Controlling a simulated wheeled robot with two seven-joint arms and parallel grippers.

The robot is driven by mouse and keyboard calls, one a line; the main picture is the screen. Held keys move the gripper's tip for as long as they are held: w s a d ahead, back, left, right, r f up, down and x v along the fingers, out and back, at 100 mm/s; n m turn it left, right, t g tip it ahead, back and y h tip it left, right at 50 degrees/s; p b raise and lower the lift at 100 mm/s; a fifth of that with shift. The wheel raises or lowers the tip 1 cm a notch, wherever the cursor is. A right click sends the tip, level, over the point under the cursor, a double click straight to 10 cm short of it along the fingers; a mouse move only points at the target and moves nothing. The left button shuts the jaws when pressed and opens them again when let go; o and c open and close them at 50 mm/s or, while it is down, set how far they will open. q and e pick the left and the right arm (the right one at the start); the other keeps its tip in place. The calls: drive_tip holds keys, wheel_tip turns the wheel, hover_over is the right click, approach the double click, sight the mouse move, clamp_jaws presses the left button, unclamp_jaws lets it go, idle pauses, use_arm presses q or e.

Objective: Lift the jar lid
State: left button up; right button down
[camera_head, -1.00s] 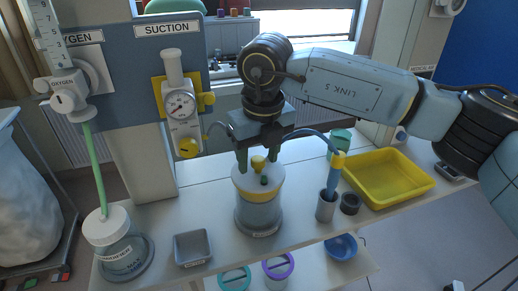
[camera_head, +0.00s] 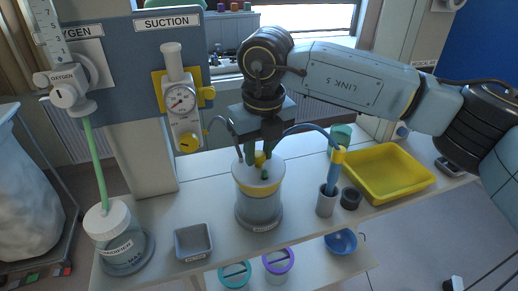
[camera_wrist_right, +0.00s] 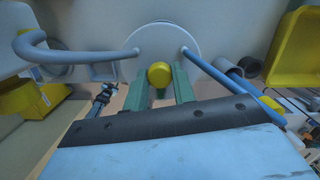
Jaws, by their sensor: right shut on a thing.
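The suction jar (camera_head: 259,208) stands upright in a round holder at the middle of the white shelf. Its pale lid (camera_head: 243,176) has a yellow knob (camera_head: 260,158) on top and sits on the jar, with no clear gap seen. In the right wrist view the lid (camera_wrist_right: 165,38) is a pale disc with a hose at each side, and the knob (camera_wrist_right: 159,74) lies between the green fingers. My right gripper (camera_head: 257,160) points down from above and is shut on the knob; its fingers partly hide it. My left gripper is not in view.
Blue-grey hoses run beside the lid. A grey cup (camera_head: 326,203) with a blue and yellow wand and a yellow tray (camera_head: 388,172) stand right. A small grey tray (camera_head: 193,242) and the humidifier bottle (camera_head: 122,248) stand left. The suction gauge (camera_head: 181,100) hangs behind.

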sight(257, 153)
drive_tip(key=shift+r, duration=0.2)
drive_tip(key=shift+r+p, duration=0.75)
drive_tip(key=shift+r, duration=1.05)
